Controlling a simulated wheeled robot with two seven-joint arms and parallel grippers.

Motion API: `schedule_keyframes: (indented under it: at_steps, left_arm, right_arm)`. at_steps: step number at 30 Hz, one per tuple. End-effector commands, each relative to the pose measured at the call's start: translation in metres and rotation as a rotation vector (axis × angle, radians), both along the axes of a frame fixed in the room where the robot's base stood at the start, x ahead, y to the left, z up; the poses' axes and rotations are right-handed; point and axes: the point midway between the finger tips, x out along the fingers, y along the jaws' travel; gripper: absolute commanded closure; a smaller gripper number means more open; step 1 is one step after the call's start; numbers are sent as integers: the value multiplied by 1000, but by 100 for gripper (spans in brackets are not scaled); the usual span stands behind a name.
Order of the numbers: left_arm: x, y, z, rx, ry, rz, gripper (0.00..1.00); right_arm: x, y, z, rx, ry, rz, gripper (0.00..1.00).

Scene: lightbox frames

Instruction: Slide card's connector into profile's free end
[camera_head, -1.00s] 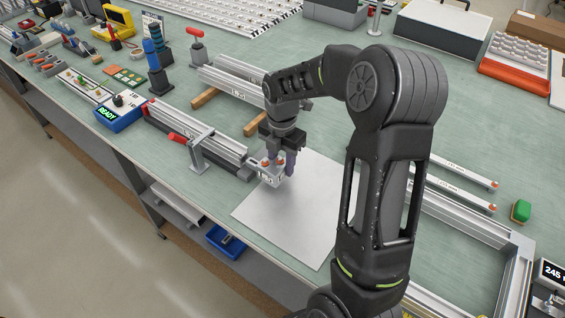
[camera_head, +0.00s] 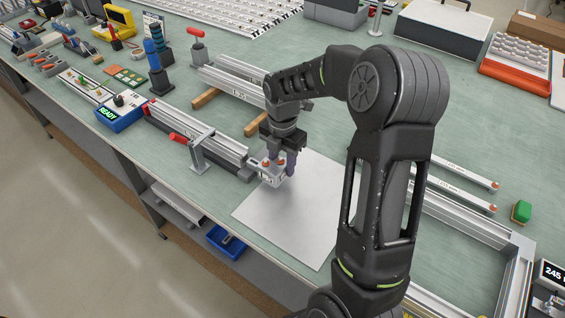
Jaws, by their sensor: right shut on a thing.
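My right gripper (camera_head: 279,160) reaches down near the middle of the bench. It is shut on a small white card (camera_head: 267,177) with orange-red parts on top. The card is held low, over the left corner of a pale square sheet. The clamped aluminium profile (camera_head: 218,145) runs from the upper left towards the card. Its free end (camera_head: 245,173) is right beside the card's left side. Whether the connector touches or has entered the profile is too small to tell. My left gripper is not in view.
A clamp with a red handle (camera_head: 187,139) holds the profile near the front edge. The pale sheet (camera_head: 300,215) lies flat and bare. Another profile (camera_head: 235,84) rests on wooden blocks behind. A blue device reading READY (camera_head: 121,112) stands at the left.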

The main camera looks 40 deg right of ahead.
Motion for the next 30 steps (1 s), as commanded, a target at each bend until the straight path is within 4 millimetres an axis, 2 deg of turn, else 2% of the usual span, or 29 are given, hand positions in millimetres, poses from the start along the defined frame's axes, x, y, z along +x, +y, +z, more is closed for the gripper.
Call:
schedule_keyframes:
  at_steps: [11,30]
  left_arm:
    - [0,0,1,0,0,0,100]
    - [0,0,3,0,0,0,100]
  right_arm:
    - [1,0,0,0,0,0,100]
    - [16,5,1,0,-1,0,100]
